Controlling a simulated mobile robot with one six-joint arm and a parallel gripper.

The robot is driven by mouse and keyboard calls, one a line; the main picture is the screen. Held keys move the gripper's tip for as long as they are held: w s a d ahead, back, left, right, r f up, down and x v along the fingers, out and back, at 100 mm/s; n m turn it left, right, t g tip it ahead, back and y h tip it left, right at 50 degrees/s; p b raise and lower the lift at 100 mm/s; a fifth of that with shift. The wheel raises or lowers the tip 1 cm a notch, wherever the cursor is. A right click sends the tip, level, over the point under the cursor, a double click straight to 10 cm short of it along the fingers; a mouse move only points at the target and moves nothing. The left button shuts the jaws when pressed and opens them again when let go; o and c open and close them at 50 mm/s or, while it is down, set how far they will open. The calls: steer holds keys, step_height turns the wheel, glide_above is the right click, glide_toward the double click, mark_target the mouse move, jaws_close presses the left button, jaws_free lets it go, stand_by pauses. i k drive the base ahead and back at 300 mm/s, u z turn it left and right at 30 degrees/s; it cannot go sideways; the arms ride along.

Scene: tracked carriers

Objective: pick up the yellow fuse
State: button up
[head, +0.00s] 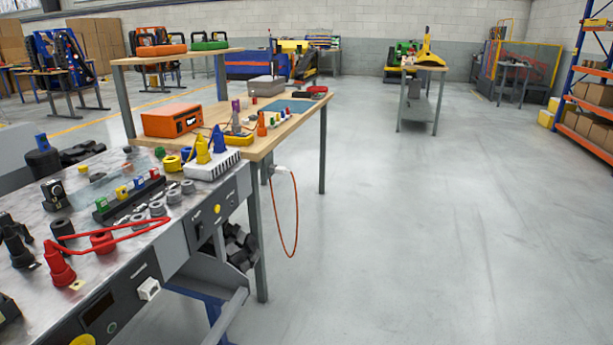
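A small yellow block (122,192), which looks like the yellow fuse, sits in a dark holder (130,195) on the metal-topped bench at the left. In the same row are a green block (101,204), a blue one (138,182) and a red one (154,174). The yellow block is small in the picture, so its exact shape is hard to tell. My gripper is not in view.
The metal bench (30,310) also bears red and black connectors, grey rings and a red cable (130,237). A white power strip (212,165) with yellow and blue plugs stands behind. A wooden table (285,130) adjoins it. The floor (430,230) at right is clear.

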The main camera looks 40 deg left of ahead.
mark_target(121, 192)
steer(key=u, duration=2.75)
steer(key=i, duration=0.7)
steer(key=z, duration=0.1)
